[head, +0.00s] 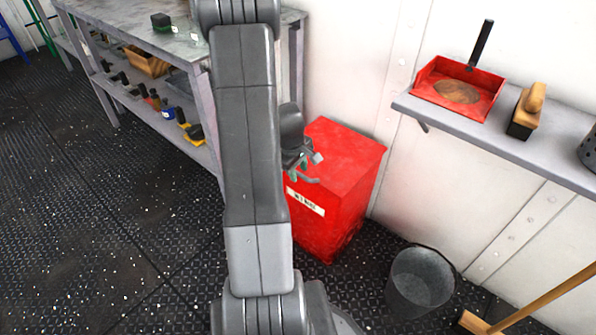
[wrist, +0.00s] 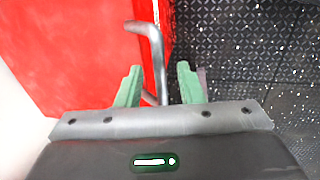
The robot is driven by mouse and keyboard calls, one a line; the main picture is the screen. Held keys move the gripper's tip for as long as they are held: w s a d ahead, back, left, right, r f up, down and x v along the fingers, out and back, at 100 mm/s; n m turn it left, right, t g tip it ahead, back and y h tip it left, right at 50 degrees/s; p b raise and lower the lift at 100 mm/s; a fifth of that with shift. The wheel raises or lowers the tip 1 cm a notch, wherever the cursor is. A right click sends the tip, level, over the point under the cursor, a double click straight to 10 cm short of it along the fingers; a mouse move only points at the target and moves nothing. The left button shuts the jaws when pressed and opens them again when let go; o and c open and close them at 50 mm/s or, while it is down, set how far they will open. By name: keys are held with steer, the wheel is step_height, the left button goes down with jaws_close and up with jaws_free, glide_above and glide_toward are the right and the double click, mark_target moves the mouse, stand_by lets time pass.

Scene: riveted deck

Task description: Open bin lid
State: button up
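The red bin (head: 328,215) stands on the deck against the white wall, with a white label on its front. Its red lid (head: 345,150) lies flat and looks closed; its red top fills the upper left of the wrist view (wrist: 70,45). A bent grey metal handle (wrist: 156,50) sticks out past the bin's edge. My gripper (head: 301,168) is at the bin's front upper edge, partly hidden by my arm. In the wrist view, its green fingers (wrist: 158,88) are apart, with the handle between them, nearer the left finger. I see a gap on the right side.
A grey workbench (head: 150,40) with tools stands at the left. A wall shelf (head: 540,145) holds a red dustpan (head: 430,82) and a brush (head: 527,110). A metal bucket (head: 420,282) and a wooden-handled broom (head: 540,305) are at the lower right. The deck at left is clear.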

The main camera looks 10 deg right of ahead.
jaws_close()
